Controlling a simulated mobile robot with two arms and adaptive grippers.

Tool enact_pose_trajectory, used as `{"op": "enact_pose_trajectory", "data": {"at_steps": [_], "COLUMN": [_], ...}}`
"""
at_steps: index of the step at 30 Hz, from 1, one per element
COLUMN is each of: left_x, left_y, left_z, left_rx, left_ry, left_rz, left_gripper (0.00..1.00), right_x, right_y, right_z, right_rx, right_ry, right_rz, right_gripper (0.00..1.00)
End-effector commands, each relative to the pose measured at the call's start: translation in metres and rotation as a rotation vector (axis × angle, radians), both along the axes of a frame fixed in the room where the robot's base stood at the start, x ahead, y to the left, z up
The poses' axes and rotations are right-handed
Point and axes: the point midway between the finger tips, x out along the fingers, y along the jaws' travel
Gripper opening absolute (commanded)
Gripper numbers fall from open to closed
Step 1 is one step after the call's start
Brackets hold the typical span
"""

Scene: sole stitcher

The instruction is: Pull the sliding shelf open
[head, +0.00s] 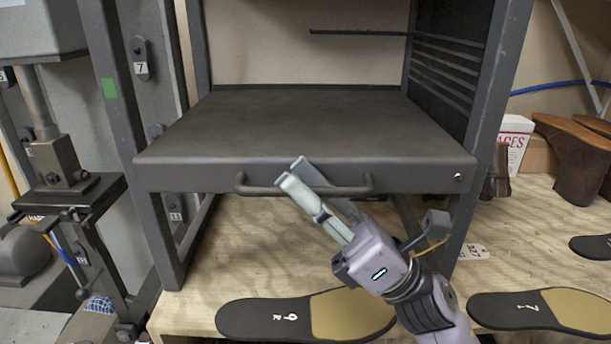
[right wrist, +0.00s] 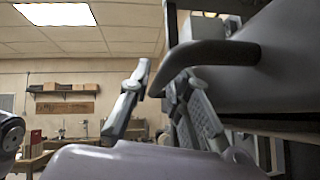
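The sliding shelf (head: 300,130) is a wide dark grey slab in a metal frame, its front panel spanning the two front posts. A dark bar handle (head: 262,190) is fixed to the front panel; the fingers cover its middle. My right gripper (head: 300,172) is at the handle, one finger in front of the bar and the other tip showing above it. In the right wrist view the two fingers of the gripper (right wrist: 165,85) stand apart, with the handle (right wrist: 210,54) reaching between them. Firm contact cannot be told. My left gripper is not in view.
Shoe soles (head: 265,318) lie on the wooden bench top (head: 270,250) below the shelf. Brown shoe lasts (head: 575,165) and a white box (head: 515,135) stand at the right. A grey machine (head: 65,165) stands at the left. The shelf top is bare.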

Motion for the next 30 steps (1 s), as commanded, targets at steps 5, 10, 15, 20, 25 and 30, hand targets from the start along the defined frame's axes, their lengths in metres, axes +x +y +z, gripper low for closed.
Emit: {"op": "enact_pose_trajectory", "data": {"at_steps": [5, 10, 15, 20, 25, 30], "left_x": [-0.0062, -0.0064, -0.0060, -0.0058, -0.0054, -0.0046], "left_y": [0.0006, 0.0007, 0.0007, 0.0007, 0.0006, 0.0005], "left_z": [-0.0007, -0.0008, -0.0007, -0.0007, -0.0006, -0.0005], "left_rx": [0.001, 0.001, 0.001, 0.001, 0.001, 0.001], "left_ry": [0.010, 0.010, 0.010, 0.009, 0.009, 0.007], "left_rz": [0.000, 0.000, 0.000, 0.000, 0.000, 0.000], "left_gripper": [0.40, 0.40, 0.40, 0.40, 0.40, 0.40], "right_x": [0.0002, 0.0001, 0.0002, 0.0002, 0.0001, 0.0000], "right_y": [0.0003, 0.0001, -0.0001, -0.0001, -0.0001, -0.0001], "right_z": [-0.0002, -0.0001, -0.0001, -0.0001, -0.0001, 0.0000], "right_rx": [0.000, 0.000, 0.000, 0.000, 0.000, 0.000], "right_ry": [0.000, 0.000, 0.000, 0.000, 0.000, 0.001], "right_rz": [0.000, 0.000, 0.000, 0.000, 0.000, 0.001], "right_gripper": [0.18, 0.10, 0.00, 0.00, 0.00, 0.00]}}
